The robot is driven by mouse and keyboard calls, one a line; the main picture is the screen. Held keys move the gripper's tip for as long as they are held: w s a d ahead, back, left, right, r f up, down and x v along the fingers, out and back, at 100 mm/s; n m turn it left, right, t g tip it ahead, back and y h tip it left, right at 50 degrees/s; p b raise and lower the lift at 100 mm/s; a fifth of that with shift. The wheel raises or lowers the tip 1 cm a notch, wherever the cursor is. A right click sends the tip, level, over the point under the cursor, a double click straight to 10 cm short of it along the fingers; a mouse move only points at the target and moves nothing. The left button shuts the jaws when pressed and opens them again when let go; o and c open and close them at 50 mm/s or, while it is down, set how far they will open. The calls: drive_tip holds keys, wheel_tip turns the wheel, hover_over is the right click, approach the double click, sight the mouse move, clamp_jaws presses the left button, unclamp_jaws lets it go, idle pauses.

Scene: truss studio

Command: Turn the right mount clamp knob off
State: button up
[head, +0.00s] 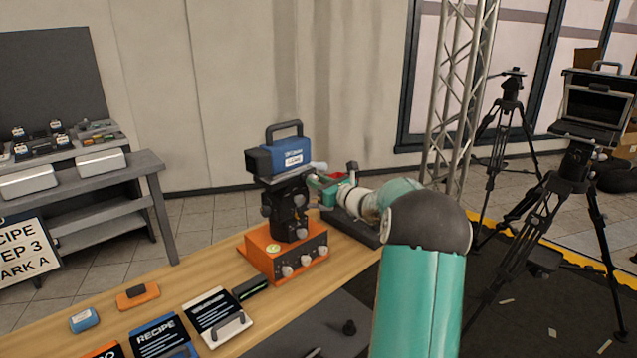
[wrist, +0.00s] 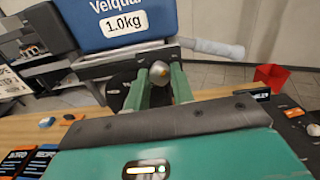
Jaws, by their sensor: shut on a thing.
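A blue box-shaped device (head: 291,155) with a top handle sits on a black mount (head: 288,212) above an orange control box (head: 262,250). In the wrist view the blue device (wrist: 110,22) shows a 1.0kg label. My gripper (head: 317,184) reaches in from the right at the mount's right side. In the wrist view my gripper (wrist: 161,80) has its two green fingers on either side of a small pale rounded knob (wrist: 158,71) below the device. It is shut on this knob. The head view hides the knob behind my gripper, and its turn angle cannot be read.
A grey bar (wrist: 210,47) sticks out from the device just above my fingers. A red cup (wrist: 271,76) stands to the right. The wooden table (head: 190,278) holds several cards and an orange block (head: 138,295). Tripods (head: 509,110) and a truss (head: 463,90) stand at the right.

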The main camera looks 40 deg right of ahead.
drive_tip(key=shift+n, duration=8.7)
drive_tip(key=o, duration=1)
drive_tip(key=shift+s, duration=0.1)
drive_tip(key=s, duration=1.3)
drive_tip(key=shift+s+d, duration=0.15)
drive_tip(key=shift+s, duration=0.15)
